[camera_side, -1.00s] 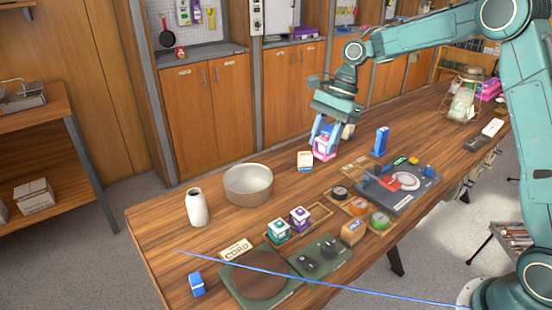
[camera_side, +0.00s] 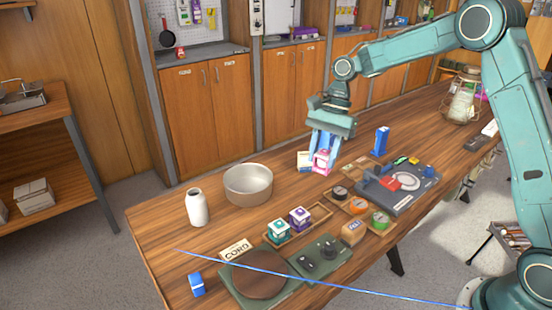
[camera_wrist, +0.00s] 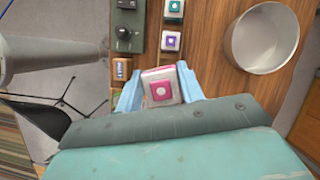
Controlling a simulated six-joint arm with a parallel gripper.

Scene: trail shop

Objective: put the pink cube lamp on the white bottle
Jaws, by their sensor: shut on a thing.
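The pink cube lamp (camera_side: 322,161) is pink and white, and my gripper (camera_side: 323,150) is shut on it. In the wrist view the lamp (camera_wrist: 161,88) sits between the two light-blue fingers of my gripper (camera_wrist: 160,92). I cannot tell for sure how far it is above the table. The white bottle (camera_side: 197,208) stands upright at the left end of the table in the side view, apart from the lamp. It does not show in the wrist view.
A metal bowl (camera_side: 248,184) stands between the lamp and the bottle. A small box (camera_side: 304,160) is just behind the lamp. A teal cube (camera_side: 279,231) and a purple cube (camera_side: 300,219) sit in a wooden tray. A blue box (camera_side: 381,141) stands to the right.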

